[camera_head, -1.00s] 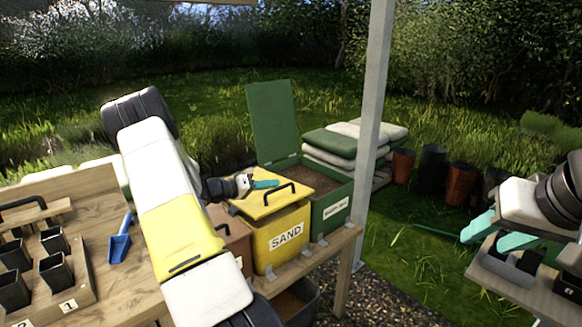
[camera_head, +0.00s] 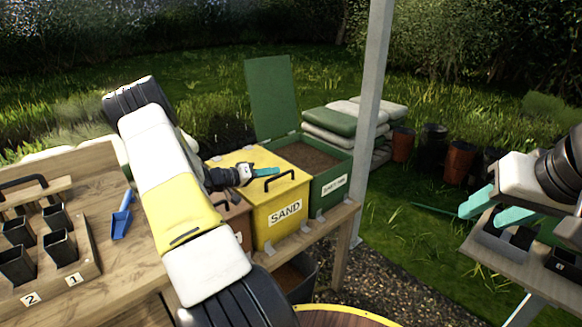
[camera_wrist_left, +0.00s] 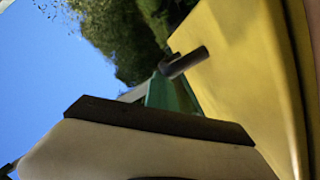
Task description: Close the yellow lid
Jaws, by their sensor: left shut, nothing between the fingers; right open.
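The yellow lid (camera_head: 240,165) lies flat on top of the yellow bin marked SAND (camera_head: 272,226), with no gap that I can make out. Its black handle (camera_head: 281,179) stands on top. My left gripper (camera_head: 265,172) is shut and empty, with its teal fingers at the lid's top surface beside the handle; I cannot tell whether they touch it. In the left wrist view the yellow lid (camera_wrist_left: 235,65) fills the right side, with the dark handle (camera_wrist_left: 184,61) near the middle. My right gripper (camera_head: 490,210) is open and empty at the far right.
A green bin (camera_head: 333,185) with its green lid (camera_head: 271,95) standing open is just right of the yellow bin. A brown bin is partly hidden behind my left arm. A white post (camera_head: 372,110) rises to the right. A blue scoop (camera_head: 122,217) lies on the left bench.

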